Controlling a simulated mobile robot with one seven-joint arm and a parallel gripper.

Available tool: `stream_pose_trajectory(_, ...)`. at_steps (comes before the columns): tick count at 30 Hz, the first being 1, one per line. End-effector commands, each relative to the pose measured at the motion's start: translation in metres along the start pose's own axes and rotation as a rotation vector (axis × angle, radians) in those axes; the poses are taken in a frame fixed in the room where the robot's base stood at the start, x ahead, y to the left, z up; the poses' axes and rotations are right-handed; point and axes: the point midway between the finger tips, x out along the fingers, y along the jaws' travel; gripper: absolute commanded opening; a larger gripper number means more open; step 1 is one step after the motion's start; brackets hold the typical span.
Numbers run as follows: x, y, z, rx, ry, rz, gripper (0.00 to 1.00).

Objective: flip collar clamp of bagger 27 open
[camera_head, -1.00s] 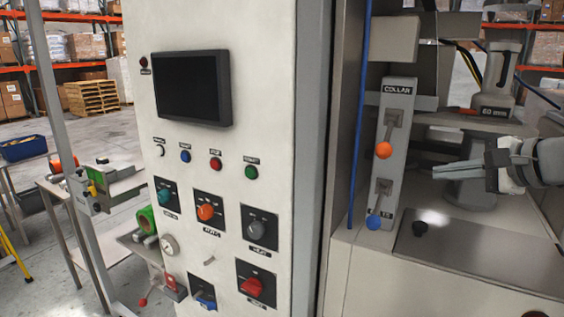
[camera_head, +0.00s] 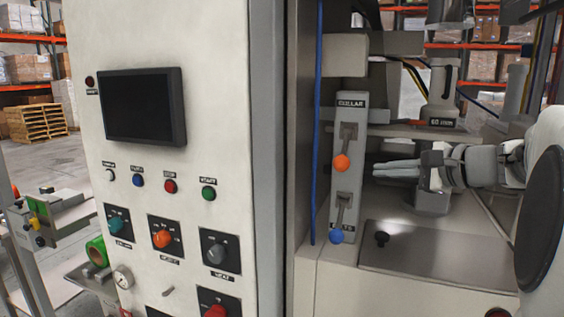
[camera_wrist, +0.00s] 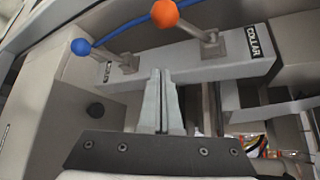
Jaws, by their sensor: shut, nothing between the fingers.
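The collar clamp lever has an orange ball (camera_head: 340,162) on a metal arm, mounted on a grey upright panel (camera_head: 349,124) labelled COLLAR. In the head view the orange ball hangs below its pivot. The lever also shows at the top of the wrist view, with its orange ball (camera_wrist: 165,13). A second lever below it ends in a blue ball (camera_head: 336,236), seen at upper left in the wrist view (camera_wrist: 81,46). My gripper (camera_head: 378,171) is shut and empty, to the right of the panel, its fingertips (camera_wrist: 160,72) pointing toward it. It appears apart from both levers.
A white control cabinet (camera_head: 220,60) with a dark screen (camera_head: 142,105) and several knobs stands at left. A blue cable (camera_head: 317,120) runs beside the panel. A flat metal cover (camera_head: 440,255) with a black knob (camera_head: 382,239) lies below my gripper.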

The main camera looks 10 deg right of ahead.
Motion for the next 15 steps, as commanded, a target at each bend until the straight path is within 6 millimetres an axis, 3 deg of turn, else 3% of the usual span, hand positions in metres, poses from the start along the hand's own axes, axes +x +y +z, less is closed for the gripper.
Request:
stream_pose_trajectory(8,0.060,0.000,0.001,0.001,-0.002,0.002,0.00)
stream_pose_trajectory(15,0.045,-0.001,0.032,0.000,0.000,0.000,0.00)
